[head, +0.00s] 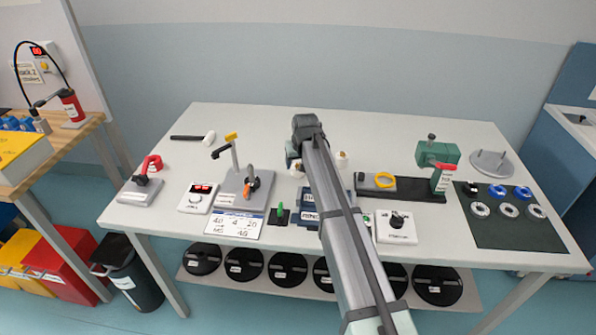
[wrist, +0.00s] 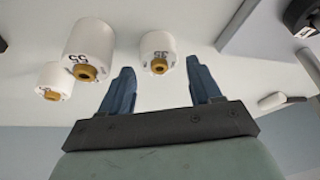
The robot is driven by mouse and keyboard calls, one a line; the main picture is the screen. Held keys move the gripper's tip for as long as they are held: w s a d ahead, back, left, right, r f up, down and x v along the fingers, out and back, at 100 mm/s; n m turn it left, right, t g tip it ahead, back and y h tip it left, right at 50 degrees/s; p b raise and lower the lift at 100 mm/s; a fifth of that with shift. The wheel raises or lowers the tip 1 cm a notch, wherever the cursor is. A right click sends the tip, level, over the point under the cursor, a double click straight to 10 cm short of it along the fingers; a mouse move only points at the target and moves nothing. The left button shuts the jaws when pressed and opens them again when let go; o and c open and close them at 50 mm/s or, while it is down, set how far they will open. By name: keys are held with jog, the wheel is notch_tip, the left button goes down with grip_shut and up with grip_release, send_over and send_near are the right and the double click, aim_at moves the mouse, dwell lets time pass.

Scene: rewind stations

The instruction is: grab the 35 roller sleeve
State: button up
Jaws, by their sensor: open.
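The 35 roller sleeve (wrist: 159,43) is a white cylinder with a brass-coloured core, and its number reads upside down in the wrist view. It stands on the pale tabletop, just beyond the gap between my fingertips. My gripper (wrist: 160,68) is open and empty, with its two blue fingers spread to either side of the sleeve's line. The fingers do not visibly touch it. In the head view my arm covers much of the sleeve area, and I cannot tell which sleeve is which there.
A larger sleeve marked 55 (wrist: 91,49) and a smaller white sleeve (wrist: 56,80) stand left of the 35 sleeve. A grey plate edge (wrist: 238,27) and a white-headed tool (wrist: 272,101) lie to the right. The table's back strip (head: 400,125) is clear.

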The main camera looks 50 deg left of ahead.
aim_at(298, 165)
jog(key=x, duration=0.3)
jog(key=shift+w+a+f, duration=0.1)
jog(key=shift+f, duration=0.1)
jog(key=c, duration=0.8)
